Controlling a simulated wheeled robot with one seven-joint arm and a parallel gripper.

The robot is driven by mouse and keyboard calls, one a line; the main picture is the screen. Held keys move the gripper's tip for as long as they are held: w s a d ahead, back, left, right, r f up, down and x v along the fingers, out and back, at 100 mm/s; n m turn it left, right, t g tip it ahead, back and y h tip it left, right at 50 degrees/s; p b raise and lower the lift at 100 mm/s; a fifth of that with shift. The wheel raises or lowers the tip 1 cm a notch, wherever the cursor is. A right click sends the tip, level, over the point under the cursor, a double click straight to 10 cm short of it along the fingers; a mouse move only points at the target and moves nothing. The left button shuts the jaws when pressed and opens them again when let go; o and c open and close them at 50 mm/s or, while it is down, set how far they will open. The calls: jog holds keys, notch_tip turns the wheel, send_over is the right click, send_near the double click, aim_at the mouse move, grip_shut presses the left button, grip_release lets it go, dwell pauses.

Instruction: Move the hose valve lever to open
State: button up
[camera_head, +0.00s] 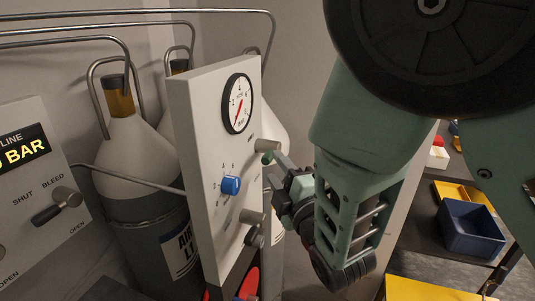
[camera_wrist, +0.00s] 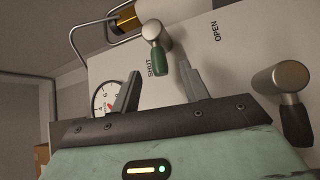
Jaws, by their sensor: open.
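The upright pale panel (camera_head: 200,150) carries a valve with a round metal hub (camera_wrist: 152,29) and a short green lever (camera_wrist: 161,58). In the wrist view the lever lies beside the word SHUT; OPEN is printed further right. In the head view the upper valve hub (camera_head: 267,146) shows at the panel's right edge, its lever partly hidden. My gripper (camera_wrist: 163,74) is open, and the lever's tip appears between its fingertips, with no visible contact. In the head view my gripper (camera_head: 275,172) is right beside the panel. Which valve serves the hose is not legible.
A second valve with a dark lever (camera_wrist: 295,122) is close on the right in the wrist view. The panel also has a gauge (camera_head: 238,103) and a blue knob (camera_head: 230,185). Gas cylinders (camera_head: 140,160) and pipes stand behind. A blue bin (camera_head: 470,228) is at right.

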aim_at(271, 162)
jog(key=shift+p+x, duration=0.8)
jog(key=shift+x, duration=1.85)
jog(key=c, duration=1)
